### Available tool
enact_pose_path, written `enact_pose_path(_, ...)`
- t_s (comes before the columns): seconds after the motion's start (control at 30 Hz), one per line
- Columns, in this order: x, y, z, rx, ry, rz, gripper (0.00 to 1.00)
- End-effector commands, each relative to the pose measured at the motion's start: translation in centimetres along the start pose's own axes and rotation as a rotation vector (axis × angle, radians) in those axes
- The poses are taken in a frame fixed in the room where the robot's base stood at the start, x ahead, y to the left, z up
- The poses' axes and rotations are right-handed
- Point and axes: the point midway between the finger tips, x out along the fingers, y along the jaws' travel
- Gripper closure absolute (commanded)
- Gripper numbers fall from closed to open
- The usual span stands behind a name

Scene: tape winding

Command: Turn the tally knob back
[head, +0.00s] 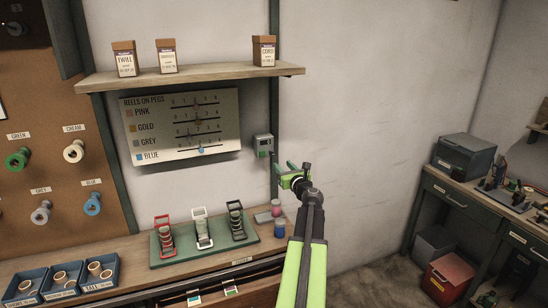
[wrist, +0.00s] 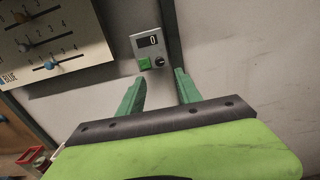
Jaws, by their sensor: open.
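The tally counter (wrist: 150,50) is a small grey box on the wall. In the wrist view its display reads 0, with a green button (wrist: 144,64) below left and a small dark round knob (wrist: 159,61) below right. In the head view the box (head: 264,144) sits on the green post right of the reels board. My gripper (head: 288,168) is open and empty, a little right of and below the box in the head view. In the wrist view its two green fingers (wrist: 158,84) point up toward the box, apart from it, with the knob ahead between them.
The reels board (head: 182,125) with sliding beads hangs left of the box. A shelf (head: 190,75) with three cartons runs above. Below, a bench carries a green rack (head: 238,246) and small spools. The wall to the right is bare.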

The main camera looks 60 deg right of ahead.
Motion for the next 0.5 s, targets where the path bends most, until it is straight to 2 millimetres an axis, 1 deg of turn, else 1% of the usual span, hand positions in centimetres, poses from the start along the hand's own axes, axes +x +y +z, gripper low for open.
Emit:
enact_pose_path(0.03,1.8,-0.1,0.0,0.000,0.000,0.003,0.59)
enact_pose_path(0.2,6.0,-0.1,0.0,-0.001,0.000,0.003,0.59)
enact_pose_path(0.3,8.0,-0.2,0.0,-0.001,0.000,0.001,0.59)
enact_pose_path(0.4,9.6,-0.1,0.0,-0.001,0.000,0.001,0.59)
enact_pose_path(0.5,10.4,-0.1,0.0,-0.001,0.000,0.001,0.59)
